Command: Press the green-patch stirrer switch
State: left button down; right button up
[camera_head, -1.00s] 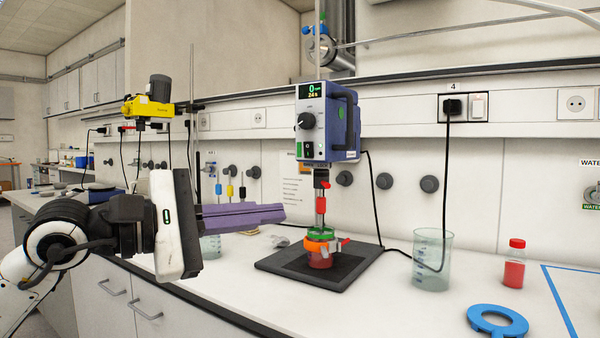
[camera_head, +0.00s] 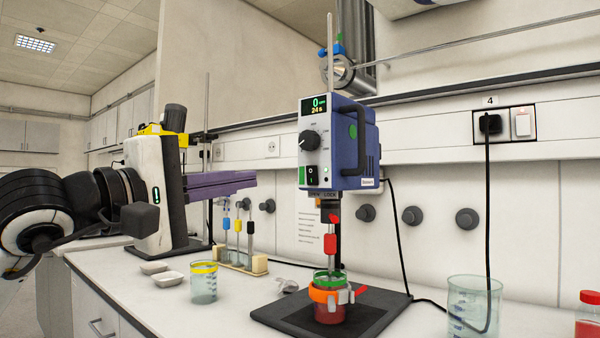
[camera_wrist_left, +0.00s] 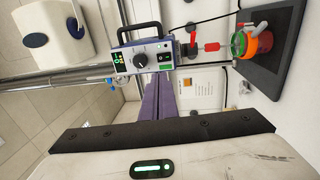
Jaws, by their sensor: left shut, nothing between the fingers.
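The blue stirrer (camera_head: 350,150) has a display reading 0 and 24, a black knob (camera_head: 312,141) and, low on its front, a black rocker switch (camera_head: 312,175) with a green patch (camera_head: 302,176) beside it. In the left wrist view the stirrer lies sideways, with the switch (camera_wrist_left: 164,57) and green patch (camera_wrist_left: 166,67) beyond the fingertips. My left gripper (camera_head: 255,180) has purple fingers, shut and empty. In the head view its tips are left of the switch, about level with it, with a visible gap. The fingertips also show in the left wrist view (camera_wrist_left: 158,80). My right gripper is out of view.
Below the stirrer, a red-filled jar (camera_head: 330,314) sits in an orange clamp on a black base plate (camera_head: 262,316). A yellow-banded beaker (camera_head: 204,285) and a rack of coloured probes (camera_head: 240,266) stand left. A clear beaker (camera_head: 466,310) and black cable are right.

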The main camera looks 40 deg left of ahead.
pick_arm(q)
jog(key=p, duration=0.8)
send_near(310, 170)
jog(key=w, duration=0.2)
jog(key=w+r, duration=0.1)
jog(key=w, duration=0.2)
jog(key=shift+w+d, duration=0.15)
jog(key=shift+d, duration=0.05)
jog(key=shift+w, duration=0.5)
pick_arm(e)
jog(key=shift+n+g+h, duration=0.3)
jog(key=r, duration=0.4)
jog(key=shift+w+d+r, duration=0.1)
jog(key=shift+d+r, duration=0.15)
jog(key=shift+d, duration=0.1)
